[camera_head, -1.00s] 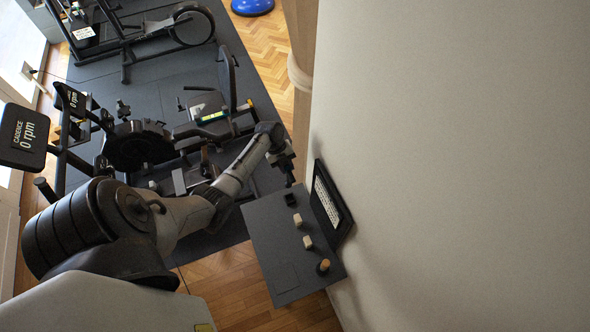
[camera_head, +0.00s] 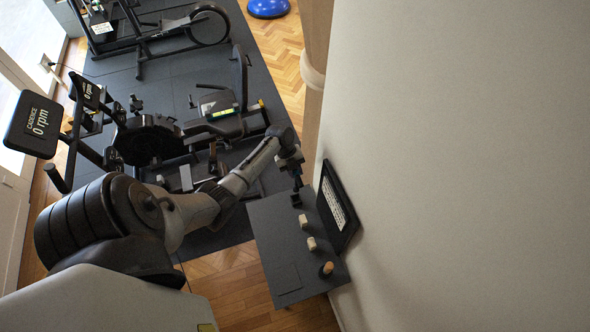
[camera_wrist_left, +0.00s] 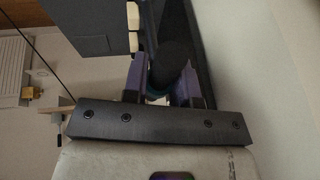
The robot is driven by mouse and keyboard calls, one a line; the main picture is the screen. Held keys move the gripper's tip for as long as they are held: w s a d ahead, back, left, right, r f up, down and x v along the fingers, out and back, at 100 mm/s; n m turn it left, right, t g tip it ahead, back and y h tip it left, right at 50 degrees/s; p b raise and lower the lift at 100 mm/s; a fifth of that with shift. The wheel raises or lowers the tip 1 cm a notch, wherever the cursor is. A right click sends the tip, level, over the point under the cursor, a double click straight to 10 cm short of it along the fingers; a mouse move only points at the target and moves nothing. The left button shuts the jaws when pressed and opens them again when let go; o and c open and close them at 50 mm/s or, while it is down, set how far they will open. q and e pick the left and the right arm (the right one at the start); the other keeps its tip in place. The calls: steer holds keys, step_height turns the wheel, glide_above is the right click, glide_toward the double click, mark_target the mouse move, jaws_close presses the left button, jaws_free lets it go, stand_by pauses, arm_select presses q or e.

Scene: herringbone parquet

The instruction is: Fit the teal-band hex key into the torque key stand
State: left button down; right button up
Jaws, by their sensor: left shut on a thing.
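My left gripper (camera_head: 297,182) is above the far end of a grey shelf, close to the wall. The key's far end is hidden. A small black block (camera_head: 296,200) sits on the shelf just below the gripper in the head view; it may be the torque key stand, but it is too small to tell. My right gripper is not in view.
The grey shelf (camera_head: 275,250) also holds two beige blocks (camera_head: 304,221) (camera_head: 311,243) and an orange-brown round piece (camera_head: 327,268). A black framed panel (camera_head: 337,207) stands along the wall beside it. Exercise machines (camera_head: 150,140) fill the floor at left.

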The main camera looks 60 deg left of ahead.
arm_select(q)
step_height(320, 180, down, 4)
steer(key=b, duration=0.2)
steer(key=shift+r+b, duration=0.1)
steer(key=shift+b, duration=0.25)
steer(key=shift+f+b, duration=1.65)
steer(key=shift+f, duration=0.2)
steer(key=shift+f+b, duration=0.15)
steer(key=shift+b, duration=0.15)
stand_by(0.3)
steer(key=shift+f+b, duration=1.05)
steer(key=shift+f, duration=0.05)
steer(key=shift+f+b, duration=0.75)
steer(key=shift+f, duration=0.05)
steer(key=c, duration=0.8)
jaws_free()
